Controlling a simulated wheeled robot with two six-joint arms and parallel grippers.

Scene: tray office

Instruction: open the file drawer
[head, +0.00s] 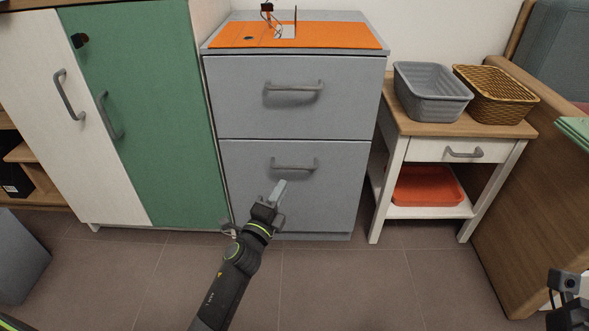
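A grey file cabinet (215,68) with two drawers stands in the middle. The upper drawer (235,105) and the lower drawer (245,190) both look closed. Each has a grey bar handle, the upper handle (294,87) and the lower handle (295,167). My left gripper (279,189) is in front of the lower drawer, just below and left of the middle of its handle in the picture. I cannot tell its distance from the handle or how far its fingers are apart. Part of my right arm shows at the bottom right corner; its fingertips are not visible.
A white and green cupboard (165,100) stands left of the cabinet. A small side table (405,120) at the right holds a grey basket (430,85) and a wicker basket (495,90), with an orange tray (425,187) on its shelf. The floor (330,285) in front is clear.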

